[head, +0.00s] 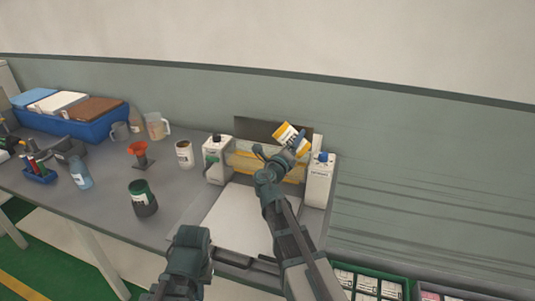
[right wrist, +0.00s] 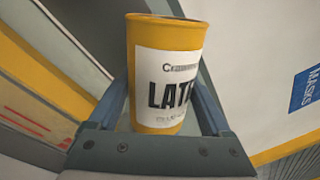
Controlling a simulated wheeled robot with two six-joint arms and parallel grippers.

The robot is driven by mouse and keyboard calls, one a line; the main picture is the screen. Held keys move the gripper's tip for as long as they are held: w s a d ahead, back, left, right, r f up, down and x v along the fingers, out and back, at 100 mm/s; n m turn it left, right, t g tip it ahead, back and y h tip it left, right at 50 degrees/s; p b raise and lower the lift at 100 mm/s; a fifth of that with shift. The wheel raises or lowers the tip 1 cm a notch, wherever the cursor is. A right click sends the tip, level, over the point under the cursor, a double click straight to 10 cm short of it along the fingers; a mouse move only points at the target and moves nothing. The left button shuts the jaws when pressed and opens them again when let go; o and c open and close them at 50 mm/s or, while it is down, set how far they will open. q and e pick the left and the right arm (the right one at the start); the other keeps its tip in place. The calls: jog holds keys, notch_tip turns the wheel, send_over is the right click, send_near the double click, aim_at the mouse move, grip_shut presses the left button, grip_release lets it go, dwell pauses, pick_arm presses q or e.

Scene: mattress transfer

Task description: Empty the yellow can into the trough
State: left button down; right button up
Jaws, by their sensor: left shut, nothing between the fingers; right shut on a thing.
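The yellow can (head: 287,133) with a white label is held up tilted at the back of the table. My right gripper (head: 284,154) is shut on it. In the right wrist view the can (right wrist: 165,40) sits between both fingers, its label partly reading "LATE"; its inside is not visible. A long yellow-edged thing (head: 240,160), which looks like the trough, lies behind and below the can between two white bottles, partly hidden by my right arm. I cannot tell whether anything is pouring. My left gripper (head: 193,237) is shut and empty, low in front of the table.
White bottles (head: 216,160) (head: 319,180) flank the trough. A white board (head: 240,218) lies in front. To the left stand a white jar (head: 184,154), a red funnel (head: 138,150), a dark green-lidded jar (head: 142,198) and a blue bin (head: 75,122).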

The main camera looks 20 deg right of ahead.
jog(key=shift+f+n+b, duration=0.2)
jog(key=shift+n+b, duration=0.1)
jog(key=shift+n, duration=0.7)
jog(key=shift+r+n+p, duration=0.55)
jog(key=shift+r+n, duration=0.05)
jog(key=shift+n, duration=0.3)
dwell(0.4)
jog(key=shift+w+a+f+n+t, duration=0.25)
jog(key=shift+w+a+n, duration=0.2)
jog(key=shift+n, duration=0.45)
dwell(0.9)
jog(key=shift+a+f+n+b, duration=0.1)
jog(key=shift+a+n+b, duration=0.05)
jog(key=shift+n+b, duration=0.3)
dwell(0.8)
